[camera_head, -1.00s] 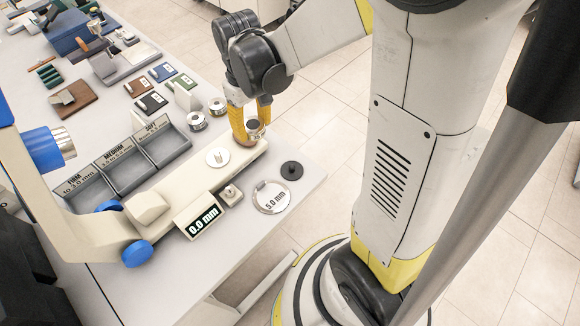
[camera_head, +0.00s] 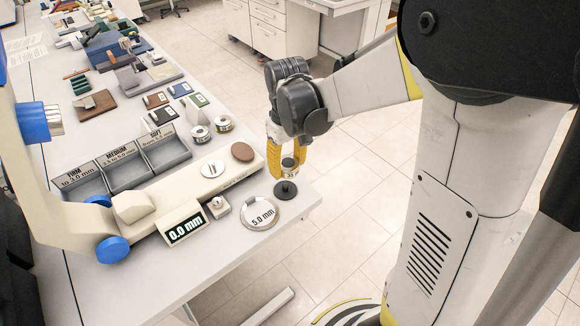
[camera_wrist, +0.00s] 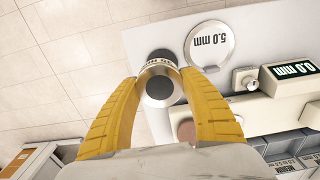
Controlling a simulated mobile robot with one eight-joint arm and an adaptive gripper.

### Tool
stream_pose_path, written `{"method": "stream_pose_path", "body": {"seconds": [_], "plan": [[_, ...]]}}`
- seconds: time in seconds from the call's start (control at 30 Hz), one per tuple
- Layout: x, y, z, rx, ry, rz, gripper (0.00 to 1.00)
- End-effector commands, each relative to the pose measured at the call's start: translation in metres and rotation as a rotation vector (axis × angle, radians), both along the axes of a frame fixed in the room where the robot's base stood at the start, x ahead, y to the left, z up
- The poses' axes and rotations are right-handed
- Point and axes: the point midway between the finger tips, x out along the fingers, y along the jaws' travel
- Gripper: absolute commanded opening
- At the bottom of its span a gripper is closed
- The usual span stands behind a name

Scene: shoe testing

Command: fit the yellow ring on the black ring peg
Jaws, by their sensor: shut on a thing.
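My gripper (camera_head: 288,167) has yellow fingers and points down above the table's near right corner. It is shut on a silver ring (camera_wrist: 158,66) with dark lettering on its side; I see no yellow on this ring. The ring also shows between the fingertips in the head view (camera_head: 289,175). The black ring peg (camera_head: 286,189), a round black base with a short post, stands just below the held ring. In the wrist view the peg (camera_wrist: 161,54) is partly hidden behind the ring. I cannot tell whether the ring touches the post.
A silver disc marked 5.0 mm (camera_head: 259,213) lies close left of the peg. The cream gauge base with a 0.0 mm display (camera_head: 185,229) stands further left, a brown pad (camera_head: 242,152) on its end. Two other metal rings (camera_head: 200,134) (camera_head: 224,124) stand behind it.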

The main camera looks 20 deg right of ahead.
Motion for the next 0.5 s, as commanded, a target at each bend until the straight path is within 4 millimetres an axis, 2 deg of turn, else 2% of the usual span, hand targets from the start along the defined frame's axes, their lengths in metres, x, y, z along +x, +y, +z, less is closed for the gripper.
{"method": "stream_pose_path", "body": {"seconds": [0.3,0.5], "plan": [[0.0003,0.0003,0.0020,0.000,-0.001,0.001,0.18],[0.0004,0.0002,-0.0071,0.000,0.000,0.001,0.18]]}}
